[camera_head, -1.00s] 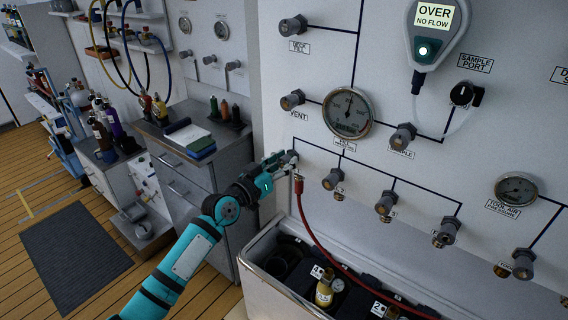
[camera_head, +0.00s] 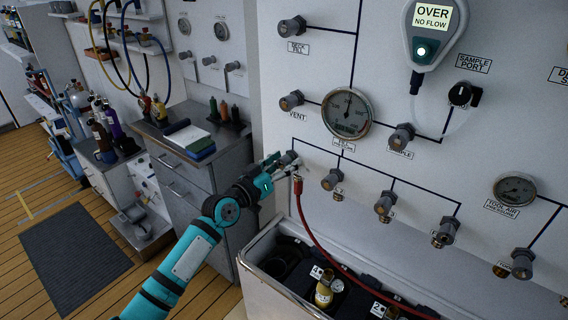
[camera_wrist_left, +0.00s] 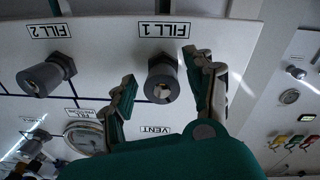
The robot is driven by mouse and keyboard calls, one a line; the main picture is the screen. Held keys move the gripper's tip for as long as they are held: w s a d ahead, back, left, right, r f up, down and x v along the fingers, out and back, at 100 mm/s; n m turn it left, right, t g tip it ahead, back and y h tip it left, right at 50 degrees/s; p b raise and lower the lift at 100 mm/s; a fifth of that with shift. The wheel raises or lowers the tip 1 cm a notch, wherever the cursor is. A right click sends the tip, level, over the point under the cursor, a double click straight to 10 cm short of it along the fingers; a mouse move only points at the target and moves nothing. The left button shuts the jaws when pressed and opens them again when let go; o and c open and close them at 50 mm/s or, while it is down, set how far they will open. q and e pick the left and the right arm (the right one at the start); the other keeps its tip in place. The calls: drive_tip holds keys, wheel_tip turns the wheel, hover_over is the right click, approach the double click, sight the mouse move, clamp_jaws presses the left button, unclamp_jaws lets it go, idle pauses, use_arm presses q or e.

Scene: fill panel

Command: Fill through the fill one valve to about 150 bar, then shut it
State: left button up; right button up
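The fill one valve is a grey knob (camera_wrist_left: 162,82) under the upside-down FILL 1 label (camera_wrist_left: 164,30) in the left wrist view. My left gripper (camera_wrist_left: 160,68) is open, with one finger on each side of this knob and a visible gap to each. In the head view my left gripper (camera_head: 282,165) is at the panel and largely hides the knob. The round fill pressure gauge (camera_head: 347,113) is above and to the right; its needle points roughly upward, but its numbers are too small to read. My right gripper is not in view.
A red hose (camera_head: 311,235) hangs from below the fill one valve into a bin (camera_head: 262,280) with a yellow-topped cylinder (camera_head: 323,292). Other fill knobs (camera_head: 332,179) line the panel to the right. A vent knob (camera_head: 291,100) is above. A grey cabinet (camera_head: 185,190) stands left.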

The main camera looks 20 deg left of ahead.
use_arm(q)
drive_tip(key=shift+a, duration=0.1)
drive_tip(key=v, duration=1.2)
idle(1.9)
drive_tip(key=s+a+f+n+g+y, duration=0.1)
drive_tip(key=a+f+g+y, duration=0.15)
drive_tip(key=f, duration=1.05)
drive_tip(key=s+a+f+n+g+y, duration=0.1)
drive_tip(key=a+f+y, duration=0.15)
drive_tip(key=f, duration=0.95)
drive_tip(key=s+f+g+y, duration=0.1)
drive_tip(key=s+f+g, duration=0.1)
drive_tip(key=s+f, duration=0.45)
drive_tip(key=s+f+g, duration=0.2)
drive_tip(key=s+f, duration=0.1)
drive_tip(key=f, duration=0.7)
drive_tip(key=s+d+f+m+g, duration=0.1)
drive_tip(key=s+f+g, duration=0.3)
drive_tip(key=s+f, duration=1)
drive_tip(key=s+d+f+g, duration=0.1)
drive_tip(key=s+f, duration=0.1)
drive_tip(key=s, duration=0.6)
drive_tip(key=s+d+f+m+g, duration=0.1)
drive_tip(key=s+d+f+g, duration=0.1)
drive_tip(key=s, duration=0.6)
drive_tip(key=s+d+f+m+g+y, duration=0.1)
drive_tip(key=s+d+f, duration=0.1)
drive_tip(key=s, duration=0.6)
drive_tip(key=shift+f, duration=0.7)
